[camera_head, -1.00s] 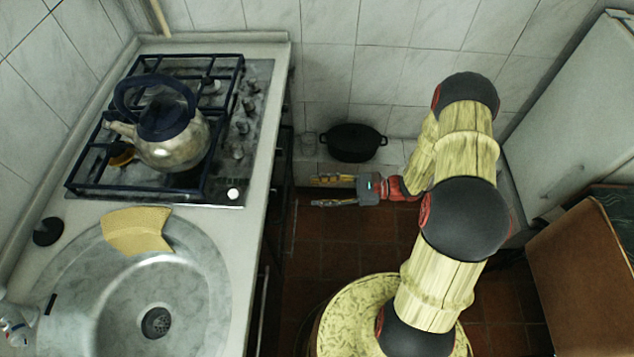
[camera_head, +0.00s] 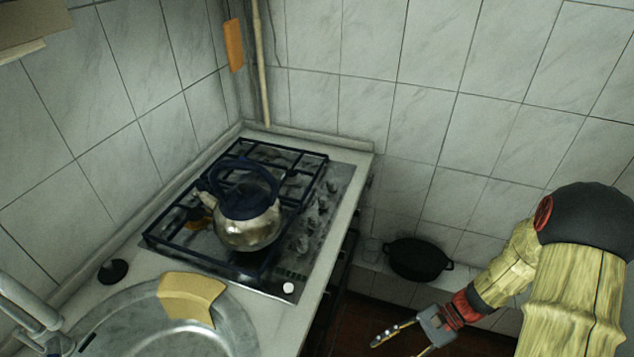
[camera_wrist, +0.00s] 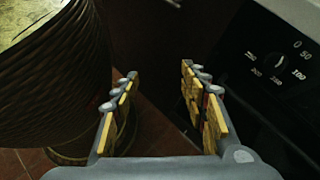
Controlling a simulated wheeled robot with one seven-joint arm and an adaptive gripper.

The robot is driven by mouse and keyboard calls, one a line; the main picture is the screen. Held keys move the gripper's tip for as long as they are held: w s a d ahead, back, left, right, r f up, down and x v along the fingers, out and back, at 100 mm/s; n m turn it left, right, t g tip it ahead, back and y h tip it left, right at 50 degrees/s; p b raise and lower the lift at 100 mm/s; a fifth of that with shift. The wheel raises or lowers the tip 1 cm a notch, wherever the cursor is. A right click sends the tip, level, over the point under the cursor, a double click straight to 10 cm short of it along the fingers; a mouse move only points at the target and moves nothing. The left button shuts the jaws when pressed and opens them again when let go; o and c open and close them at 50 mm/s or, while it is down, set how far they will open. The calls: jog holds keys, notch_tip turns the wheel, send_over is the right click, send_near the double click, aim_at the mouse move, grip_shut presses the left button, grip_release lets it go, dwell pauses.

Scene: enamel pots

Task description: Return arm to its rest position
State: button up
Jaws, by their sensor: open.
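My gripper (camera_head: 408,342) is at the lower right of the head view, below the black pot and right of the counter's front edge. In the wrist view my gripper (camera_wrist: 158,105) shows two separated fingers with yellow pads. Nothing is between them. The gap looks onto dark space and the tiled floor. My arm (camera_head: 555,270) comes in from the right edge of the head view. One fingertip is partly cut off by the bottom edge there.
A kettle (camera_head: 247,228) stands on the stove (camera_head: 300,232). A black pot (camera_head: 418,259) sits on a low ledge at the wall. A yellow sponge (camera_head: 190,296) lies on the sink rim (camera_head: 240,340). The oven front with its dial (camera_wrist: 278,58) is close on the right in the wrist view.

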jog(key=s+d+r+n+t+h, duration=0.1)
jog(key=d+r+n+h, duration=0.3)
jog(key=r, duration=0.4)
jog(key=s+d+r+n+t+h, duration=0.1)
jog(key=r+n+t+h, duration=0.1)
jog(key=r+n+h, duration=0.45)
jog(key=a+r+t, duration=0.2)
jog(key=r+t, duration=0.1)
jog(key=r, duration=0.5)
jog(key=s+a+r+n+t+p, duration=0.1)
jog(key=a+r+t, duration=0.1)
jog(key=r, duration=0.7)
jog(key=shift+s+r+t, duration=0.2)
jog(key=shift+r+t, duration=0.1)
jog(key=shift+t, duration=0.1)
jog(key=shift+n, duration=0.25)
